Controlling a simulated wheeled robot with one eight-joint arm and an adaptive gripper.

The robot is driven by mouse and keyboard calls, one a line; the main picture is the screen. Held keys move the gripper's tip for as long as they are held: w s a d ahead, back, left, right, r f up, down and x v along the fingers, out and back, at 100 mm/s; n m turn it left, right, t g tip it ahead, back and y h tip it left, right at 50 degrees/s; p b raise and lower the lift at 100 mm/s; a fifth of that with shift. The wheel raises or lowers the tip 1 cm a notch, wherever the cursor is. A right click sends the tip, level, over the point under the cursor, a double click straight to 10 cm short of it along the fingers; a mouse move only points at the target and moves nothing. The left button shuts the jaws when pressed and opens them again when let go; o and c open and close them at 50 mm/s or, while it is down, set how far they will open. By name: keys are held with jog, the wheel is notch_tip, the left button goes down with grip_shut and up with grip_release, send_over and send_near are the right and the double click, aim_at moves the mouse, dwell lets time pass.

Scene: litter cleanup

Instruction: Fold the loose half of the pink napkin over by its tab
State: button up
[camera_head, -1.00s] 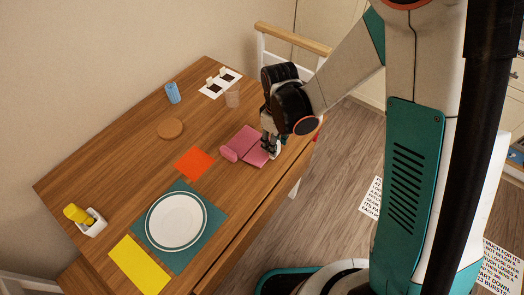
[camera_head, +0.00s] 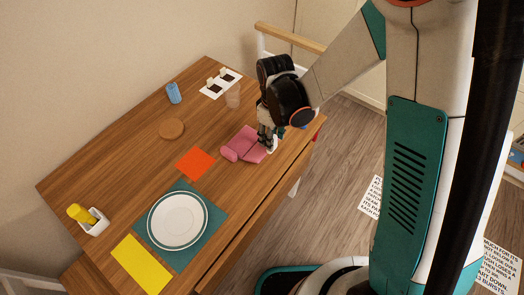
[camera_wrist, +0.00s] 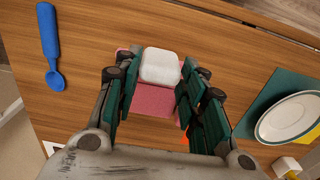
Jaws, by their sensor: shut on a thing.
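The pink napkin (camera_head: 243,143) lies on the wooden table near its front right edge in the head view. Its pink cloth (camera_wrist: 155,100) also shows between and behind my fingers in the wrist view. A white, rounded tab (camera_wrist: 160,66) is between my fingertips. My gripper (camera_head: 268,143) is at the right end of the napkin, and it is shut on the tab. The napkin's half by the gripper looks tilted up off the table. My fingers hide part of the napkin, and the tab is barely visible in the head view.
A rolled pink piece (camera_head: 229,154) sits at the napkin's left end. An orange napkin (camera_head: 195,164), a plate (camera_head: 178,219) on a teal mat, and a clear cup (camera_head: 233,96) stand around it. A blue spoon (camera_wrist: 51,48) lies nearby in the wrist view.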

jog(key=shift+w+a+r, duration=0.2)
jog(key=shift+a+r, duration=0.05)
jog(key=shift+r, duration=0.35)
jog(key=shift+w+a+r+p, duration=0.4)
jog(key=shift+a+r+p, duration=0.1)
jog(key=shift+r+p, duration=0.05)
jog(key=shift+w+a+r, duration=0.1)
jog(key=shift+w+a+r, duration=0.4)
jog(key=shift+a+r, duration=0.05)
jog(key=shift+a, duration=0.1)
